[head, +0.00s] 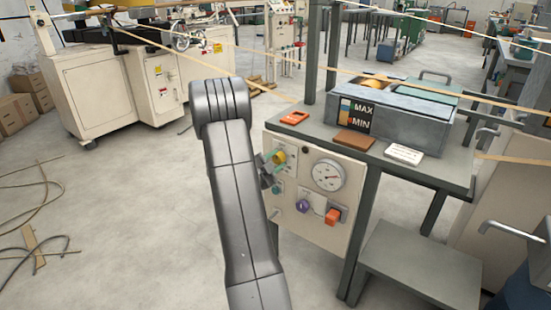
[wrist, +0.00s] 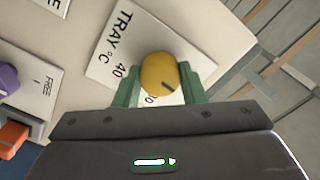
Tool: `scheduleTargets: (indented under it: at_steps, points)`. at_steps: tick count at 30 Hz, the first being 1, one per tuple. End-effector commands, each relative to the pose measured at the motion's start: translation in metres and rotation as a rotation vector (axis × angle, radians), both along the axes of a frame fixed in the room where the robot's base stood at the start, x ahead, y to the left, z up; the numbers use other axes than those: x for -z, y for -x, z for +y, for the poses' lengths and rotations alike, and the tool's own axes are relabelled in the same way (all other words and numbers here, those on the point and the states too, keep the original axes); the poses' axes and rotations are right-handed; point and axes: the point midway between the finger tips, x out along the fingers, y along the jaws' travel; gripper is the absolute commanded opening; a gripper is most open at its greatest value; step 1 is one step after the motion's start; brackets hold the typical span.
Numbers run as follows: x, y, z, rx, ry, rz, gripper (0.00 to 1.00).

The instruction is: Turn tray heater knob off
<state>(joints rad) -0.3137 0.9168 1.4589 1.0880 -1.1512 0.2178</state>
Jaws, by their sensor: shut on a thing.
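The fingers hide part of the plate's scale. My gripper in the head view (head: 270,158) is partly hidden by my arm.
The panel also carries a round gauge (head: 328,175), a purple knob (head: 303,206) and an orange switch (head: 333,216). Above it is a table with an orange item (head: 295,117) and a grey tray (head: 400,115). A low grey step (head: 420,262) stands at right. Floor at left is partly clear.

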Motion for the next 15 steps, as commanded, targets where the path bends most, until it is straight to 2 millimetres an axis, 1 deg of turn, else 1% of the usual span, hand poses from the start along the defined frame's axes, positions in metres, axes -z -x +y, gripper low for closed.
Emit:
scheduleTargets:
  at_steps: [6,15]
  points:
    - [0.0001,0.0001,0.0008,-0.002,0.063,0.048,0.14]
    - [0.0010,0.0001,0.0007,-0.002,0.089,0.066,0.14]
